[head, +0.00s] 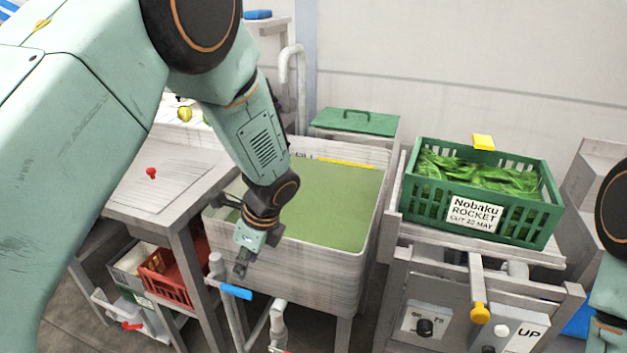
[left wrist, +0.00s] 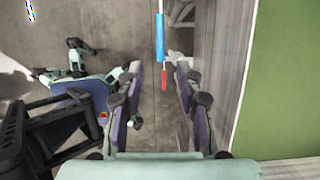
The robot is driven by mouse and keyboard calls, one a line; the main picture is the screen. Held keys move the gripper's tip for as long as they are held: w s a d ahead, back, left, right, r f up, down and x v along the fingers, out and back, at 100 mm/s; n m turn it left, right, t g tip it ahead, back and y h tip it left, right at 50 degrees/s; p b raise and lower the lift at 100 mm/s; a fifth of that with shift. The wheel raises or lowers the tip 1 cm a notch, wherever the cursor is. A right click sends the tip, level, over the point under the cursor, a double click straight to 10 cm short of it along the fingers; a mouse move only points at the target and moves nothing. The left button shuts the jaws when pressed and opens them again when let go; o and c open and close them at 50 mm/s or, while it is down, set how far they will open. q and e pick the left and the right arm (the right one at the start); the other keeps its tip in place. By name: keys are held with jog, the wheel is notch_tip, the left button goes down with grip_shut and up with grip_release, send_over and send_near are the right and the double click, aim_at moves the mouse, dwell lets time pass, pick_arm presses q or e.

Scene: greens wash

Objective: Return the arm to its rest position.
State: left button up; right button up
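My left arm comes in from the left in the head view. Its gripper (head: 242,262) points down beside the front left corner of the grey wash tank (head: 310,265), just above a blue handle (head: 236,292). In the left wrist view the two fingers of this gripper (left wrist: 160,78) stand apart with nothing held between them. The blue handle (left wrist: 160,37) shows beyond the fingertips, with a red part near its end. Part of my right arm (head: 610,240) shows at the right edge of the head view; its gripper is out of the picture.
The tank holds green water (head: 335,205). A green crate of leaves (head: 545,220) labelled Nobaku Rocket stands on a stand to the right. A grey side table (head: 150,185) is at left, with a red crate (head: 165,280) below. Bare floor (left wrist: 120,25) lies beside the tank.

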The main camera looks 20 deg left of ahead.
pick_arm(q)
jog(key=s+d+f+n+t+h, duration=0.35)
jog(key=s+d+f+n, duration=0.25)
jog(key=f+n, duration=0.45)
jog(key=s+a+f+n+g, duration=0.1)
jog(key=s+f+n, duration=0.1)
jog(key=s, duration=0.6)
jog(key=s+a+f+n+g, duration=0.1)
jog(key=s+f+n, duration=0.1)
jog(key=s, duration=0.7)
jog(key=s+a+f+n+g+b, duration=0.1)
jog(key=s+n, duration=0.3)
jog(key=s, duration=0.4)
jog(key=shift+s+f+n+g, duration=0.2)
jog(key=shift+f+n+g, duration=0.15)
jog(key=shift+f, duration=0.45)
